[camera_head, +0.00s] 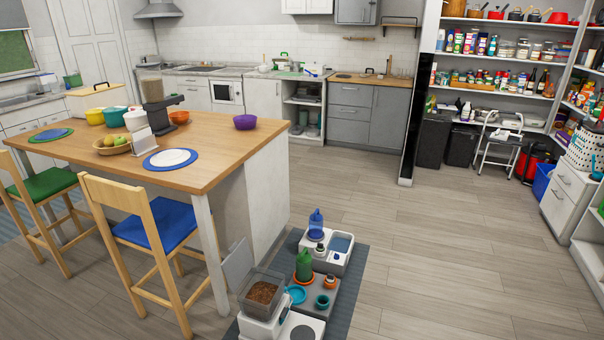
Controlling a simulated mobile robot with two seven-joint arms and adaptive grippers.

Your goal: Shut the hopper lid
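On the floor at the bottom centre stands a white pet feeder (262,328) with a see-through hopper (256,309) on top. The hopper is open and brown kibble (262,292) shows inside it. A pale grey flat panel (237,263), which looks like the hopper lid, stands raised and tilted at the hopper's far left side. Neither of my grippers is in view.
A grey mat (347,287) holds the feeder, a blue bottle (316,224), a green bottle (303,265) and a teal bowl (295,294). The wooden-topped island (222,145) and blue-seated chair (157,222) stand left. Floor (450,260) at right is clear.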

